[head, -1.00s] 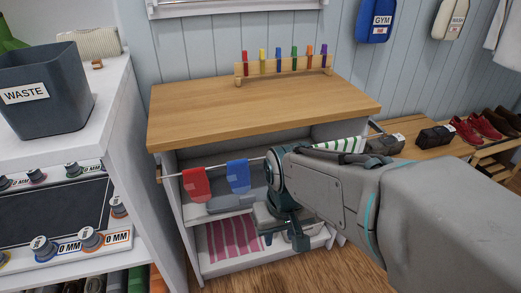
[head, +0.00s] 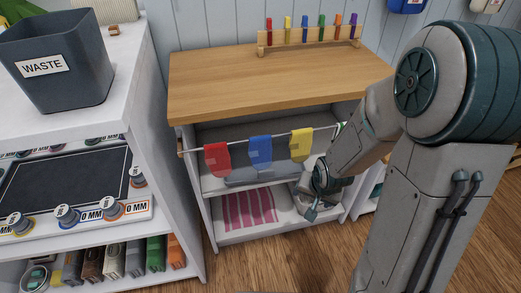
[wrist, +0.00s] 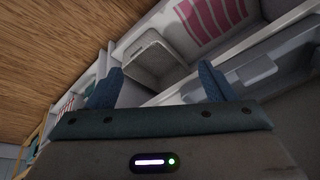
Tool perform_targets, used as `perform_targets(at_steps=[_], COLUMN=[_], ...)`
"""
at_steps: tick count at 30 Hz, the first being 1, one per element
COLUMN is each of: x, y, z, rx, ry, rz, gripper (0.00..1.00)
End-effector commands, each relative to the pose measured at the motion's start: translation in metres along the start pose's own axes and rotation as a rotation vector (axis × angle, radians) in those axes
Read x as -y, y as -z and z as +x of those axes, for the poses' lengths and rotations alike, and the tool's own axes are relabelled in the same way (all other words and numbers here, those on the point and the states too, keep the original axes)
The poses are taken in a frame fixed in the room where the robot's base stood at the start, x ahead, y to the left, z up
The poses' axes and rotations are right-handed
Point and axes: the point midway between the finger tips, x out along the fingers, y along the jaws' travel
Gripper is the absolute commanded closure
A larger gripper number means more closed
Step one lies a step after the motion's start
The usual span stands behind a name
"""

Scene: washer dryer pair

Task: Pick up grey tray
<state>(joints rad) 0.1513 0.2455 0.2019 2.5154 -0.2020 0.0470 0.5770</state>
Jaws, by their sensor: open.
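A long grey tray (head: 240,180) lies on the middle shelf of the wooden-topped unit, partly hidden behind hanging cloths. What looks like the same tray shows in the wrist view (wrist: 245,72), to the right, beyond the right finger. A light grey open box (wrist: 155,62) stands on the bottom shelf, ahead between my fingers. I cannot tell for sure which is the task's tray. My gripper (head: 311,212) is open and empty, low at the unit's right front. In the wrist view its blue fingers (wrist: 162,82) are spread apart, and I see no contact.
A rod with red (head: 216,158), blue (head: 261,151) and yellow (head: 301,145) cloths crosses the unit's front above the middle shelf. A pink striped cloth (head: 248,210) lies on the bottom shelf. A white cabinet (head: 172,190) stands left. Wooden floor (head: 275,262) in front is clear.

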Motion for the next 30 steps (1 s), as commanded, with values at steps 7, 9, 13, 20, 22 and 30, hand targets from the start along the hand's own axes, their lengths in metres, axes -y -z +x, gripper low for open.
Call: perform_targets(at_steps=[7,9,13,20,22,30], x=[0.034,0.046,0.069,0.108,0.118,0.132], y=[-0.017,-0.024,-0.039,-0.06,-0.065,-0.065], z=[0.065,0.077,0.094,0.1,0.097,0.07], rx=[-0.001,0.009,0.041,0.137,0.175,0.324], ry=[0.22,0.296,0.448,0.735,0.824,1.175], rz=[0.237,0.319,0.498,0.883,1.017,1.591], gripper=[0.24,0.24,0.24,0.24,0.24,0.24])
